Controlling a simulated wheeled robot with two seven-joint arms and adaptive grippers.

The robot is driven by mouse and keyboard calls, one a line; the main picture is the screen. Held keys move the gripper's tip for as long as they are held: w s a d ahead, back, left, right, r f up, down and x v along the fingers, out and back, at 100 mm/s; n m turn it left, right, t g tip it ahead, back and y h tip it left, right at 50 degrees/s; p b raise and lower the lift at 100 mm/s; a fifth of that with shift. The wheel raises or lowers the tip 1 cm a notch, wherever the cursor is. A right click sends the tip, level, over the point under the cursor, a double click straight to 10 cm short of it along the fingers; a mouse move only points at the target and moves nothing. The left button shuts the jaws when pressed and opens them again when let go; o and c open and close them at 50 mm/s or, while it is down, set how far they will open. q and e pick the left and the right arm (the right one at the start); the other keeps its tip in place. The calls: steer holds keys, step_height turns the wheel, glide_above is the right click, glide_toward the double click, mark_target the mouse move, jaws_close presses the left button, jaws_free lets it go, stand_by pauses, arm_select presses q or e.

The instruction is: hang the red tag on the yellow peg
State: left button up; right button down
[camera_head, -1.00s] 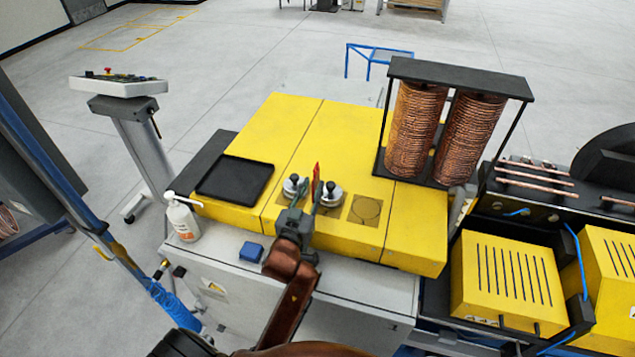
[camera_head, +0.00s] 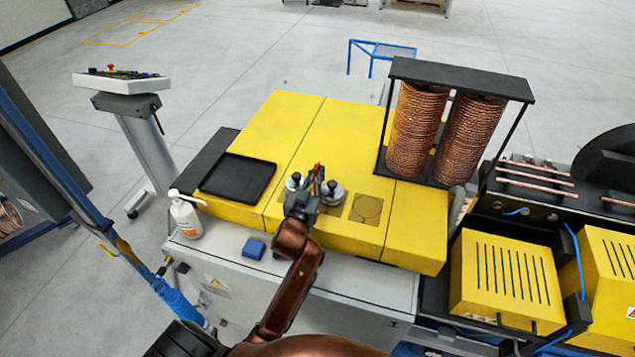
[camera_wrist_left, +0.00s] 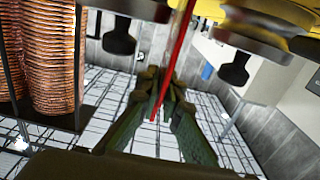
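The red tag (camera_head: 318,168) shows as a thin red sliver at my left gripper (camera_head: 315,183), above the yellow machine top. In the left wrist view the red tag (camera_wrist_left: 176,62) is a narrow strip, seen nearly edge-on, running down between the two green fingers of my left gripper (camera_wrist_left: 160,88). The fingers have come together on it. Two silver weights with black knobs, left (camera_head: 293,182) and right (camera_head: 333,193), stand on either side of the gripper. I cannot pick out the yellow peg. My right gripper is not in view.
A black tray (camera_head: 236,178) lies on the machine at the left. A white pump bottle (camera_head: 186,218) and a blue block (camera_head: 253,249) stand on the front ledge. A black rack (camera_head: 460,78) with copper coils (camera_head: 413,130) rises at the right. The rear machine top is clear.

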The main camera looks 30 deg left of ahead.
mark_target(318, 165)
arm_select(q)
jaws_close()
steer(key=shift+r, duration=0.45)
step_height(318, 165, up, 2)
steer(key=shift+r+b, duration=0.1)
steer(key=shift+b, duration=0.3)
steer(key=s+d+r+b, duration=0.1)
steer(key=s+d+r, duration=0.8)
steer(key=d+r, duration=0.1)
steer(key=shift+d, duration=0.35)
